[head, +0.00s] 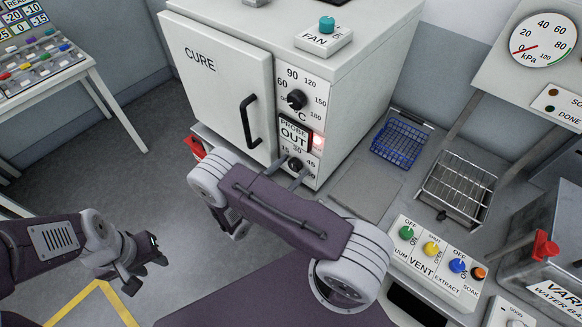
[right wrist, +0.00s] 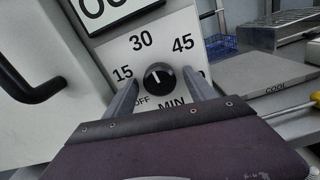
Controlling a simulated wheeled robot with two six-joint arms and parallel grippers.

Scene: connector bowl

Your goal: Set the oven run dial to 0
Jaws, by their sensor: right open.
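The oven run dial (right wrist: 158,76) is a round black knob with a white pointer line on the oven's front panel, marked OFF, 15, 30, 45 and MIN. Its pointer stands up and slightly left, roughly toward 30. In the head view the dial (head: 295,164) is partly hidden by my right arm. My right gripper (right wrist: 162,77) is open, with one finger on each side of the dial and a gap showing on both sides. It also shows in the head view (head: 287,172). My left gripper (head: 146,274) hangs over the floor at left, away from the oven; its jaw opening is unclear.
The oven door (head: 222,90) with its black handle (head: 250,122) is left of the panel. A temperature dial (head: 297,100) and a PROBE OUT sign (head: 293,134) sit above the run dial. A blue basket (head: 400,140) and wire rack (head: 457,186) stand right of the oven.

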